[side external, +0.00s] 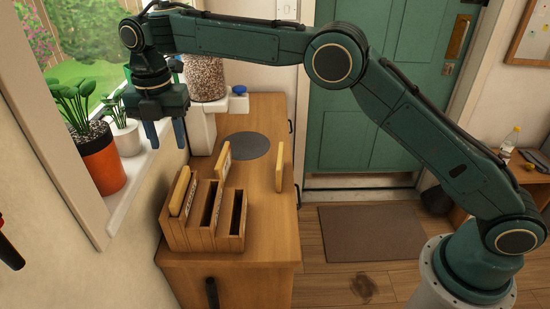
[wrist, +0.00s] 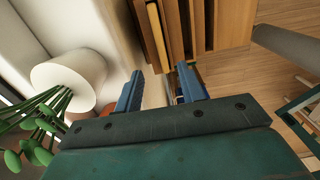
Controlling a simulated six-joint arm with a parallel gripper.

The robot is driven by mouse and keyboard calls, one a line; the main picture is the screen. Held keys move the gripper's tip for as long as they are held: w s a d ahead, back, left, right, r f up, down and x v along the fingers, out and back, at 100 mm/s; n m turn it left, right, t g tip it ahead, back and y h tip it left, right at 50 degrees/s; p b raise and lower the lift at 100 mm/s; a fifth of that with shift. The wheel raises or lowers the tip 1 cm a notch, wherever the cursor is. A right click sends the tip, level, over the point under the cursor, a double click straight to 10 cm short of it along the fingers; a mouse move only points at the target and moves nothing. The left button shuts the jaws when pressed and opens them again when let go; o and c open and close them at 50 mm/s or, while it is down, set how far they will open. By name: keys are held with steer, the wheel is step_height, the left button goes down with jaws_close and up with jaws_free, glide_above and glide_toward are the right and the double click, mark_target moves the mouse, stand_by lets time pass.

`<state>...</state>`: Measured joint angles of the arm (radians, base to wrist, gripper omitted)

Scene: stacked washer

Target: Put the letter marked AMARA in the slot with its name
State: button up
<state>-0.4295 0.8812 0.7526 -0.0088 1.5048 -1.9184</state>
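A wooden letter rack (side external: 205,240) with several slots stands at the near end of the cabinet; part of it shows in the wrist view (wrist: 228,25). A yellow letter (side external: 180,191) sits upright in its left slot, also seen in the wrist view (wrist: 157,35). A second pale yellow letter (side external: 222,164) stands at the rack's back, around the middle; its base is hidden. A third (side external: 279,167) stands upright near the cabinet's right edge, apart from the rack. No name is readable, so I cannot tell which is AMARA. My gripper (side external: 166,134) is open and empty, raised near the windowsill; its blue fingers (wrist: 160,92) are apart.
Potted plants (side external: 102,160) stand on the windowsill (side external: 142,177), close to my gripper. A grey round mat (side external: 245,146) lies on the wooden cabinet (side external: 258,200) behind the rack. A jar (side external: 205,80) stands at the back. The cabinet top right of the rack is mostly clear.

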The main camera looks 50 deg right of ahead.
steer(key=shift+r, duration=1.65)
steer(key=s+d+r+m+t, duration=0.3)
steer(key=s+d+r+m, duration=1.05)
steer(key=s+d, duration=0.3)
steer(key=s+d+f+m+t, duration=0.1)
steer(key=s+d+f+m, duration=0.2)
steer(key=s, duration=0.4)
steer(key=s+d+f+m, duration=0.3)
steer(key=s+f+m, duration=0.1)
steer(key=s+m, duration=0.2)
steer(key=s+d+f+m+t, duration=0.1)
steer(key=s+d+f+m, duration=0.2)
steer(key=s, duration=0.5)
steer(key=shift+s+f+m+t, duration=0.2)
steer(key=shift+s+m+t, duration=0.15)
steer(key=shift+m, duration=0.4)
